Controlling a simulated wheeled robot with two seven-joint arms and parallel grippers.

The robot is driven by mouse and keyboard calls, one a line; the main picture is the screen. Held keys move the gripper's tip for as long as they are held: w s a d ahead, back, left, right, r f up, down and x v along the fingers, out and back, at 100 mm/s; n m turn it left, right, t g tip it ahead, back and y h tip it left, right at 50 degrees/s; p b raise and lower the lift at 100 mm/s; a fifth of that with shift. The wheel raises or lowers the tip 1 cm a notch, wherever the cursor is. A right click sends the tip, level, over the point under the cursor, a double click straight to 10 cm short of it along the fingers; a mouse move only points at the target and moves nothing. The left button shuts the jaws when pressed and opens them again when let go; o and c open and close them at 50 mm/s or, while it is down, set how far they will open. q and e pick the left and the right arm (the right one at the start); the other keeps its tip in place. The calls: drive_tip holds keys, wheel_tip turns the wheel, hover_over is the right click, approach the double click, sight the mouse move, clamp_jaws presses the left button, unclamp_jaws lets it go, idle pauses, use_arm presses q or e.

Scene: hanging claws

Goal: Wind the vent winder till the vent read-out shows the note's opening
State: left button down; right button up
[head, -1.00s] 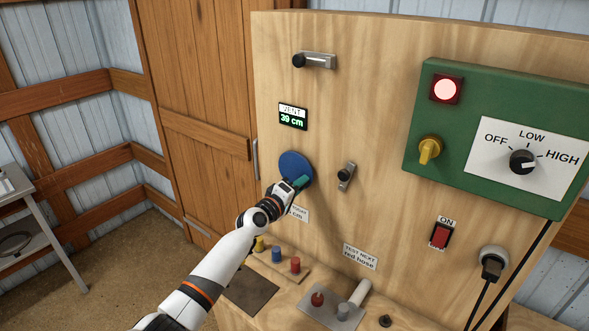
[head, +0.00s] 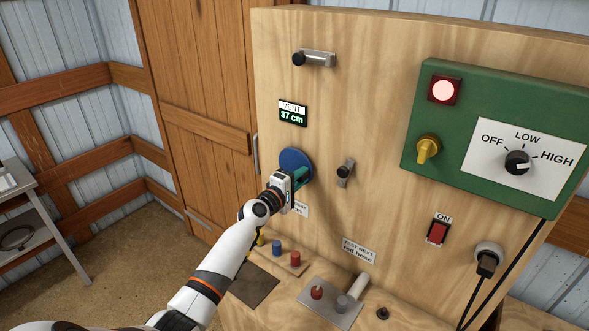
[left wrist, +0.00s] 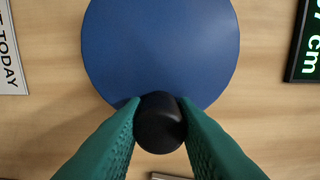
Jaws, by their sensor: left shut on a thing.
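The vent winder is a blue disc (head: 290,158) on the wooden panel, with a black knob (left wrist: 160,122) near its rim. My left gripper (head: 303,175) is at the disc's lower right in the head view. Its green fingers are shut on the black knob, one on each side, in the left wrist view. The vent read-out (head: 292,114) above the disc shows 37 cm; its edge also shows in the left wrist view (left wrist: 308,45). A white note (head: 300,209) below the disc is partly hidden by my gripper, and its number cannot be read.
A small lever (head: 345,173) is right of the disc, and a black-knobbed latch (head: 314,58) is above the read-out. A green control box (head: 430,185) and a red switch (head: 438,232) are further right. Coloured pegs (head: 276,248) and a metal plate (head: 330,305) sit on the ledge below.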

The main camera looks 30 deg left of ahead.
sight(304, 163)
use_arm(q)
drive_tip(key=shift+r, duration=0.15)
drive_tip(key=n, duration=0.2)
drive_tip(key=r+n, duration=0.1)
drive_tip(key=shift+a+r+n, duration=0.1)
drive_tip(key=shift+r+n, duration=0.1)
drive_tip(key=shift+n, duration=0.2)
drive_tip(key=shift+a+r+n, duration=0.1)
drive_tip(key=shift+n, duration=0.4)
drive_tip(key=n, duration=0.1)
drive_tip(key=r+n, duration=0.1)
drive_tip(key=shift+a+n, duration=0.3)
drive_tip(key=shift+n, duration=0.1)
drive_tip(key=shift+c, duration=1)
unclamp_jaws()
drive_tip(key=shift+f, duration=0.1)
